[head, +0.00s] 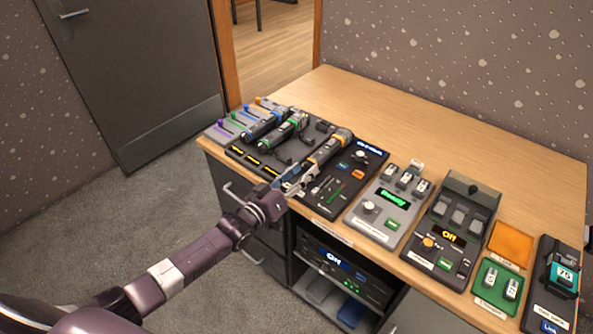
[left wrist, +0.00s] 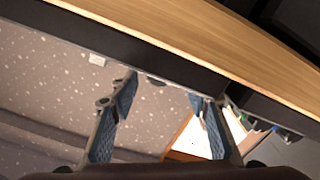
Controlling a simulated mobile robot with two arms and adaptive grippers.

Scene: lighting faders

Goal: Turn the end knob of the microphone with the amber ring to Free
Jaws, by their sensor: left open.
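The microphone with the amber ring (head: 331,147) lies on a black panel (head: 367,178) near the desk's left front. Its near end is close to my left gripper, and its end knob's setting is too small to read. My left gripper (head: 290,181) is at the desk's front edge, just in front of that microphone. In the left wrist view its two fingers (left wrist: 163,88) are apart with nothing between them, and no microphone can be made out clearly. A green-ringed microphone (head: 286,132) and a blue-ringed one (head: 263,125) lie to the left. My right gripper is not in view.
Faders with coloured caps (head: 231,124) stand at the desk's left end. A grey box with a green display (head: 387,205) and a black box reading Off (head: 452,232) stand to the right. The wooden desk (head: 400,125) is clear behind. A rack unit (head: 340,265) sits below.

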